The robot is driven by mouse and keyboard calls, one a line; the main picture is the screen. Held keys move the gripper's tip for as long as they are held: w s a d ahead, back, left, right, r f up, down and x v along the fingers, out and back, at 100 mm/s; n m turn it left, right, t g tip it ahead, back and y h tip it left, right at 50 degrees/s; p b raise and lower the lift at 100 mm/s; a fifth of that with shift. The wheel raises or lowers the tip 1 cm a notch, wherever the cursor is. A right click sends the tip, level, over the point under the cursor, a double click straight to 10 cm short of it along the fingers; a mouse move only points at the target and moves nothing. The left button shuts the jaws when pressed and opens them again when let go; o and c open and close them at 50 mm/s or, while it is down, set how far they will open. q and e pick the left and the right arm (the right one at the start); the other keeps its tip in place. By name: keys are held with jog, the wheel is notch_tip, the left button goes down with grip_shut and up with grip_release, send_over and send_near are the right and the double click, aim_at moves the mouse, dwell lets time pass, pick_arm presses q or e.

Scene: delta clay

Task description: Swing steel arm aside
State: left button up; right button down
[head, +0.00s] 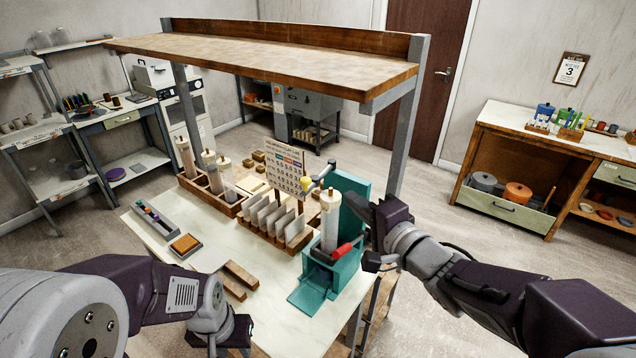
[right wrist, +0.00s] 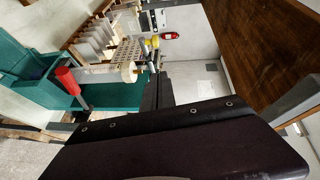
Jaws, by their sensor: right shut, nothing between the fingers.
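The teal press (head: 318,272) stands at the table's front right corner, with a tall teal back plate (head: 354,205) and a red handle (head: 344,249). A white cylinder (head: 330,222) stands upright in it. The grey steel arm (head: 322,177) lies above the cylinder and ends in a yellow knob (head: 305,184); the knob also shows in the right wrist view (right wrist: 154,42). My right gripper (head: 368,212) is shut and empty, just right of the back plate; its dark fingers (right wrist: 155,88) point toward the knob, apparently apart from it. My left gripper (head: 222,335) hangs low at the front, its jaws unclear.
A wooden shelf (head: 270,60) on grey posts overhangs the table (head: 160,235). A rack of white slabs (head: 272,220) and a printed board (head: 289,165) stand left of the press. Wooden bars (head: 240,275) lie near the front edge. Floor to the right is open.

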jog(key=w+a+f, duration=0.1)
jog(key=w+a, duration=0.6)
jog(key=shift+w+f+p, duration=0.25)
jog(key=shift+f+p, duration=0.05)
jog(key=shift+w, duration=0.1)
jog(key=shift+d, duration=0.1)
